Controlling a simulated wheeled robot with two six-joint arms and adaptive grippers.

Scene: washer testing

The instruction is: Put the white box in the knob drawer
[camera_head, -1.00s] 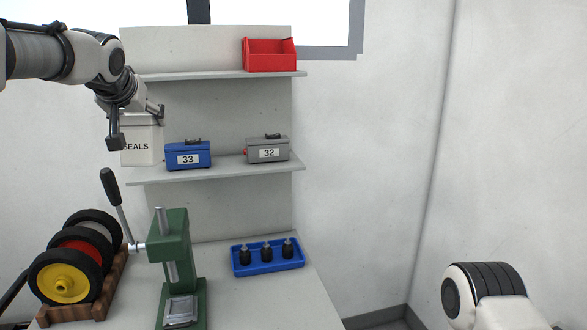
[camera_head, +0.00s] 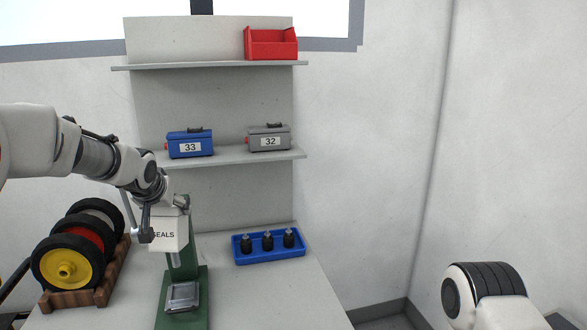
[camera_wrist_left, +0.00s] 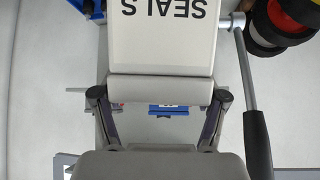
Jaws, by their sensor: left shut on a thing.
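The white box (camera_head: 168,233) is marked SEALS. My left gripper (camera_head: 165,207) is shut on its upper part and holds it in the air, in front of the green press in the head view. In the left wrist view the white box (camera_wrist_left: 163,45) fills the top middle, between the fingers of my left gripper (camera_wrist_left: 160,90). No drawer with a knob can be made out in these frames. My right gripper is not in view; only a part of my right arm shows at the lower right of the head view.
The green press (camera_head: 183,290) stands on the bench, partly hidden by the box. A rack of wheels (camera_head: 85,296) is at left, a blue tray (camera_head: 268,257) with black parts at right. The shelf (camera_head: 230,156) bears a blue case (camera_head: 190,147) and a grey case (camera_head: 268,142). A red bin (camera_head: 270,45) is above.

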